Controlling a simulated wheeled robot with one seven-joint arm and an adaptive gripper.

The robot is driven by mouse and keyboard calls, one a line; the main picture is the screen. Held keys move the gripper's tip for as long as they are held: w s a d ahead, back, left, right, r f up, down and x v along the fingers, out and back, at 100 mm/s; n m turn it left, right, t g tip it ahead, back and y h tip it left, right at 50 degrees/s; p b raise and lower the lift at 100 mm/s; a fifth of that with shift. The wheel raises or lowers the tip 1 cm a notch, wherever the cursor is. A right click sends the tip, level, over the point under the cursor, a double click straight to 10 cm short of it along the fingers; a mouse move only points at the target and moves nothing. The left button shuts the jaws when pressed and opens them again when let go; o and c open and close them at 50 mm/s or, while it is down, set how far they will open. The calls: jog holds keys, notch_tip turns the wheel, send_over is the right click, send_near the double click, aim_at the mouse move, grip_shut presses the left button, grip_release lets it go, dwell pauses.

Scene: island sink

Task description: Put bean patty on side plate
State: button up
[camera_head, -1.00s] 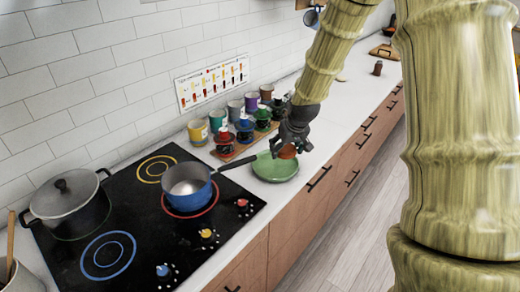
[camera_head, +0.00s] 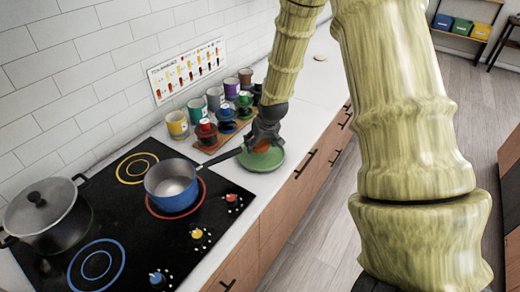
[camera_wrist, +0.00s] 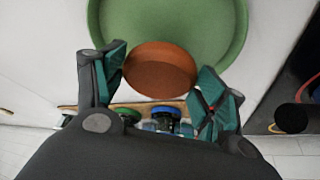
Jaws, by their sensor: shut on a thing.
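The bean patty (camera_head: 262,146) is a reddish-brown disc held in my gripper (camera_head: 265,141). In the wrist view, the patty (camera_wrist: 160,70) sits between the two teal-padded fingers of my gripper (camera_wrist: 160,78), which is shut on it. The side plate (camera_head: 266,164) is a round green plate on the white counter, right of the stove. In the wrist view, the plate (camera_wrist: 165,18) lies behind the patty, which overlaps its near part. Whether the patty touches the plate cannot be told.
A blue saucepan (camera_head: 172,190) stands on the stove, its handle reaching toward the plate and my gripper. A lidded grey pot (camera_head: 42,212) is at the left. Colored mugs (camera_head: 177,124) and a wooden rack of small jars (camera_head: 207,133) stand along the wall.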

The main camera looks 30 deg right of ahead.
aim_at(262, 151)
jog(key=shift+s+d+f+p, duration=0.1)
jog(key=shift+s+f+p, duration=0.3)
jog(key=shift+s, duration=0.25)
jog(key=x, duration=0.2)
jog(key=shift+f, duration=0.45)
jog(key=shift+s+r, duration=0.1)
jog(key=shift+s, duration=0.2)
jog(key=shift+w, duration=0.15)
jog(key=o, duration=1)
jog(key=shift+o, duration=0.2)
jog(key=b+v, duration=0.2)
jog(key=v, duration=1)
jog(key=shift+b, duration=0.3)
